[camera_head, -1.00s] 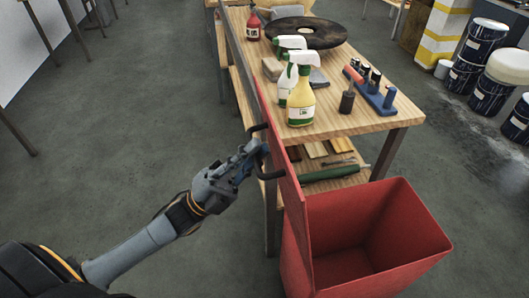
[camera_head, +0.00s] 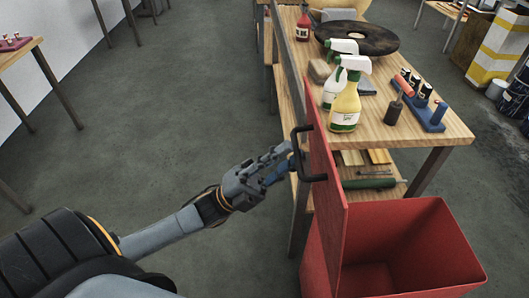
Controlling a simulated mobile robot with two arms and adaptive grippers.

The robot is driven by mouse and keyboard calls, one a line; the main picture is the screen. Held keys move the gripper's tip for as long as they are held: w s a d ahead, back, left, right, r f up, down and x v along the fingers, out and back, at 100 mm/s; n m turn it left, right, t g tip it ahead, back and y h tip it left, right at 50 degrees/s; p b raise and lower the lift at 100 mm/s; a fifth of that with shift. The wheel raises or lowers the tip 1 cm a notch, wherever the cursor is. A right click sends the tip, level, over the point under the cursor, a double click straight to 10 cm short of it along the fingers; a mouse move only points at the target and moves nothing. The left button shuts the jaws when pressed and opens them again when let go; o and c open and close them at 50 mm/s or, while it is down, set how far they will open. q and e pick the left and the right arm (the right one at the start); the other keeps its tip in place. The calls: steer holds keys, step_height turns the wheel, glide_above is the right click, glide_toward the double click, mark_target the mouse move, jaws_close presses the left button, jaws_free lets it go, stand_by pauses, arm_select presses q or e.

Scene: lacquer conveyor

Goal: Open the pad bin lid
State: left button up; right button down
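The red pad bin (camera_head: 408,228) stands at the lower right, its inside showing empty where I can see. Its red lid (camera_head: 328,190) stands upright along the bin's left edge, swung open. A dark handle (camera_head: 296,152) sticks out from the lid's left face. My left gripper (camera_head: 289,165) is at the handle; its fingers overlap the handle, and I cannot tell whether they are closed around it. My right gripper is out of view.
A wooden workbench (camera_head: 400,133) stands behind the bin, carrying spray bottles (camera_head: 345,105), a dark round disc (camera_head: 357,37) and a blue tool rack (camera_head: 428,115). The floor (camera_head: 150,140) to the left is clear.

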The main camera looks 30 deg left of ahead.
arm_select(q)
steer(key=v, duration=1.1)
